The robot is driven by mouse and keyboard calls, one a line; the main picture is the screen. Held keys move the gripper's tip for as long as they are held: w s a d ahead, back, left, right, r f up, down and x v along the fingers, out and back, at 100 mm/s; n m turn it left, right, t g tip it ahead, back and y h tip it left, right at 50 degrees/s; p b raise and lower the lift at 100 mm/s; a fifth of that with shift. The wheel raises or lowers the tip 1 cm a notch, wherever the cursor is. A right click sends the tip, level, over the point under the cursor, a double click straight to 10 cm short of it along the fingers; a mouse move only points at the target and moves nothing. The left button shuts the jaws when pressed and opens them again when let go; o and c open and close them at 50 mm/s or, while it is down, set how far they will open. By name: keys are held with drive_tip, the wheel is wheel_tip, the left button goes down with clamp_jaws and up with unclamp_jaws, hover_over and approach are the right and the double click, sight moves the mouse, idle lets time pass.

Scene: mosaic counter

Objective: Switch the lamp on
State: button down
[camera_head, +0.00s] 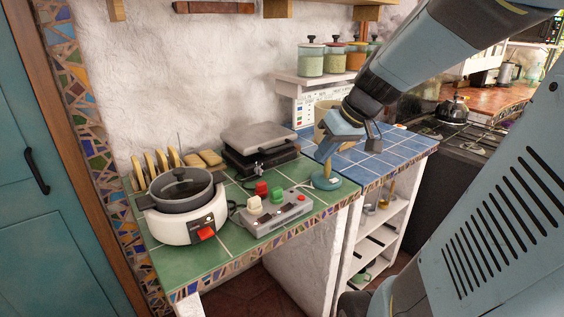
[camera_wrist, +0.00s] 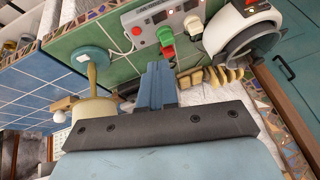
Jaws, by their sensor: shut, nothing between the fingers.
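A table lamp stands at the right end of the green-tiled part of the counter. Its round teal base (camera_head: 326,183) and short wooden stem show in the head view; its beige shade (camera_head: 325,117) is partly hidden behind my gripper. In the wrist view the teal base (camera_wrist: 90,57) and beige shade (camera_wrist: 88,110) lie left of my fingers.
A grey control box (camera_head: 275,213) with red, green and white knobs sits left of the lamp. A white cooker (camera_head: 187,224) and a grey press grill (camera_head: 258,140) stand further left and behind. Blue tiles (camera_head: 375,152) on the right are mostly clear. Jars stand on the shelf above.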

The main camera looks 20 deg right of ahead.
drive_tip(key=w+d+f+t, duration=0.1)
drive_tip(key=w+d+f, duration=0.2)
drive_tip(key=d, duration=0.5)
drive_tip(key=w+d+f+t, duration=0.2)
drive_tip(key=w+d+f, duration=0.2)
drive_tip(key=d, duration=0.5)
drive_tip(key=shift+w+d+f+n, duration=0.15)
drive_tip(key=shift+w+n, duration=0.25)
drive_tip(key=shift+w, duration=0.65)
drive_tip(key=shift+w+f, duration=0.1)
